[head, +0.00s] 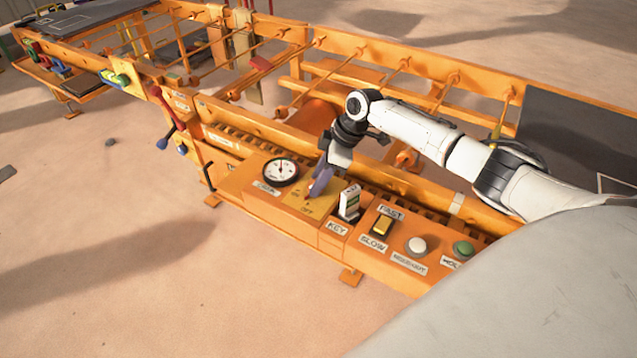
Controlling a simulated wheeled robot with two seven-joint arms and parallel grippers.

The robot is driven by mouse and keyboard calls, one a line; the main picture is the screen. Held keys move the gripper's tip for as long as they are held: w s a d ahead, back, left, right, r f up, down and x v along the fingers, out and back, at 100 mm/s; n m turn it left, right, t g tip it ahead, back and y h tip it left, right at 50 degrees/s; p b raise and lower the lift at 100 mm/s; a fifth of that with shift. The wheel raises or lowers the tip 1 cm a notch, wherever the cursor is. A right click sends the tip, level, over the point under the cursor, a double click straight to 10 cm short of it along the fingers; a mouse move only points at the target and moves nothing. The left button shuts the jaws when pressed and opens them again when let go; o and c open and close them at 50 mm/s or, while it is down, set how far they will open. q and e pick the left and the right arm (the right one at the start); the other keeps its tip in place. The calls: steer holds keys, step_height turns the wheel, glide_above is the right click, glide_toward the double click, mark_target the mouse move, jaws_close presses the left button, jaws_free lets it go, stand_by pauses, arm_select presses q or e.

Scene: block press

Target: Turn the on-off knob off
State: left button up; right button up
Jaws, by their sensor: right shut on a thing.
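The on-off knob sits on a yellow plate (300,203) on the orange control panel, right of the round gauge. The lettering on the plate is small; "OFF" seems to show at its lower edge. My right gripper (318,186) reaches down onto this plate from the right and is shut on the knob, which its fingers mostly hide. The knob's exact angle cannot be told. My left gripper is not in view.
The gauge (281,172) stands just left of the gripper. A key switch (350,201), a yellow fast-slow switch (382,226), a white button (417,245) and a green button (463,249) line the panel to the right. Orange rails (350,123) lie behind.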

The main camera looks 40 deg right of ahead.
steer(key=shift+w+f+n+b, duration=0.1)
steer(key=shift+f+n+b, duration=0.05)
steer(key=shift+n+b, duration=0.55)
steer(key=shift+n+g+y+b, duration=0.3)
steer(key=shift+n+g+b, duration=0.15)
steer(key=shift+n, duration=0.45)
steer(key=shift+n+g, duration=0.25)
steer(key=shift+n, duration=0.05)
steer(key=o, duration=1.1)
steer(key=shift+c, duration=0.2)
steer(key=shift+r, duration=0.2)
